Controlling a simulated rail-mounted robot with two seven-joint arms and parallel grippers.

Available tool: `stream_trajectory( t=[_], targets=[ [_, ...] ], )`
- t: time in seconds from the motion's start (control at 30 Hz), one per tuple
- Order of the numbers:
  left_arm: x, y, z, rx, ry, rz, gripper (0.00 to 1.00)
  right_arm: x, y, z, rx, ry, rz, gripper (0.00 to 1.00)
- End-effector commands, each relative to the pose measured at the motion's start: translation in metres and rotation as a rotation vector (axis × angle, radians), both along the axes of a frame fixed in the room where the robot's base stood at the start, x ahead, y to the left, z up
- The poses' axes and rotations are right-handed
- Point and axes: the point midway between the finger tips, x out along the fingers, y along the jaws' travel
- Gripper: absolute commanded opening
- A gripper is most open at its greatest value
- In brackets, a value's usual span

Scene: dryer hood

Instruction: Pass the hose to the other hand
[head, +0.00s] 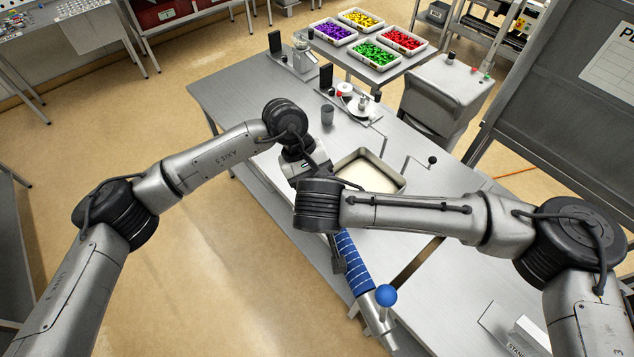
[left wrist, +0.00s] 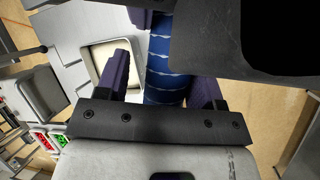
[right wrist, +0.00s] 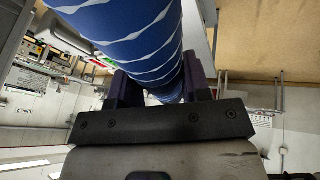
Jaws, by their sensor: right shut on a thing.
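The blue hose (head: 353,262) with white bands hangs at the table's front edge, its upper part hidden behind my right wrist. Its lower end has a grey metal fitting (head: 376,318) beside a blue ball (head: 386,295). In the right wrist view my right gripper (right wrist: 157,80) is shut on the hose (right wrist: 125,35). In the left wrist view the hose (left wrist: 162,80) runs between the fingers of my left gripper (left wrist: 160,85). These fingers stand apart, with a gap on the hose's left side. The dark right gripper shows close above them. In the head view both jaws are largely hidden.
A metal table (head: 250,90) holds a cream-filled tray (head: 370,172), a grey cup (head: 327,114) and small devices. Several bins of coloured pieces (head: 372,54) stand behind. A dark panel (head: 570,110) rises at right. Open floor (head: 200,270) lies at left.

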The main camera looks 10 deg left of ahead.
Motion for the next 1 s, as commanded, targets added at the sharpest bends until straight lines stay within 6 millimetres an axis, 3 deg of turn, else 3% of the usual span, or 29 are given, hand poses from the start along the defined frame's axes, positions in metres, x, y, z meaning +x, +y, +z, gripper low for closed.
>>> stream_trajectory(
  t=[0.07,0.53,0.57,0.83,1.0],
  targets=[
    [0.0001,-0.0004,0.0006,-0.002,-0.001,0.0,0.52,-0.0004,0.0007,0.0006,0.001,0.0,0.003,0.07],
    [0.0004,-0.0035,0.003,-0.01,-0.007,-0.003,0.07,-0.0041,0.0046,0.0,0.006,0.006,0.017,0.07],
    [0.0005,-0.0039,0.0042,-0.012,-0.007,-0.003,0.07,-0.0044,0.0048,0.0001,0.006,0.006,0.018,0.46],
    [0.0001,-0.0041,0.0042,-0.012,-0.006,-0.004,0.07,-0.0033,0.0039,-0.0004,0.006,0.005,0.013,0.72],
    [0.0001,-0.0029,0.0033,-0.009,-0.004,-0.002,0.07,-0.0021,0.0024,-0.0004,0.004,0.004,0.009,0.74]
  ],
)
